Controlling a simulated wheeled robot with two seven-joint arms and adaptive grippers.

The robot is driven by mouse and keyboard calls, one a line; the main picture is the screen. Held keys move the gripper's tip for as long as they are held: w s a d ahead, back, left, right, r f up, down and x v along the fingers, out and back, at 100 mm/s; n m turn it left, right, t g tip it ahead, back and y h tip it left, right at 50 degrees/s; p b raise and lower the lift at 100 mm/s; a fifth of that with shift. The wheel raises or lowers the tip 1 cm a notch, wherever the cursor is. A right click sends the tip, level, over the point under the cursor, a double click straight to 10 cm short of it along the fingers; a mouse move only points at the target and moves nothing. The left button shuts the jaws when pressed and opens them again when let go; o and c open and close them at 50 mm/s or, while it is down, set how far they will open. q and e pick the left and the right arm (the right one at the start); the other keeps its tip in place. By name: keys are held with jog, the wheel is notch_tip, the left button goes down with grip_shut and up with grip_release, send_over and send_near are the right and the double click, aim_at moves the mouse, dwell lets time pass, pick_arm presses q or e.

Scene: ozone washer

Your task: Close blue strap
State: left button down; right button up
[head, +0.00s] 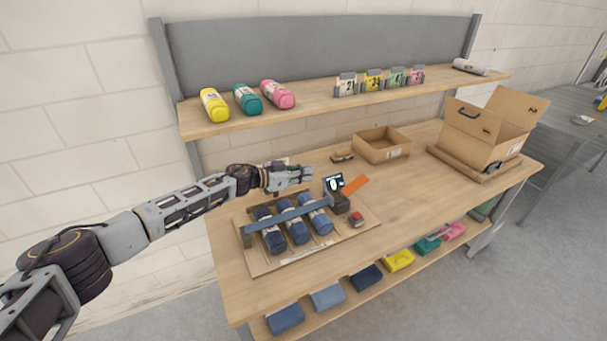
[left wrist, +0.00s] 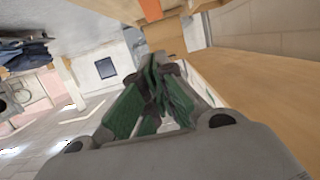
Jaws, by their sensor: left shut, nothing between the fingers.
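The blue strap (head: 289,213), a long blue-grey bar, lies across three dark blue rolls (head: 296,228) on a wooden board (head: 364,231). It reaches from a post at the left to a dark block (head: 341,203) at the right; I cannot tell if its end is fastened there. My left gripper (head: 308,174) is shut and empty, above the table behind the rolls and left of the small screen (head: 333,183). Its closed fingers with green pads show in the left wrist view (left wrist: 158,75). The strap is not recognisable there. My right gripper is not in view.
An orange flap (head: 356,185) stands beside the screen, and a red button (head: 357,218) sits on the board. An open carton (head: 384,148) and a larger box (head: 485,130) stand to the right. The upper shelf (head: 330,101) holds rolls and cards. The table's front right is clear.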

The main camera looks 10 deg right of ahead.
pick_arm(q)
jog(key=shift+s+a+r, duration=0.1)
jog(key=shift+a+r, duration=0.15)
jog(key=shift+a, duration=0.1)
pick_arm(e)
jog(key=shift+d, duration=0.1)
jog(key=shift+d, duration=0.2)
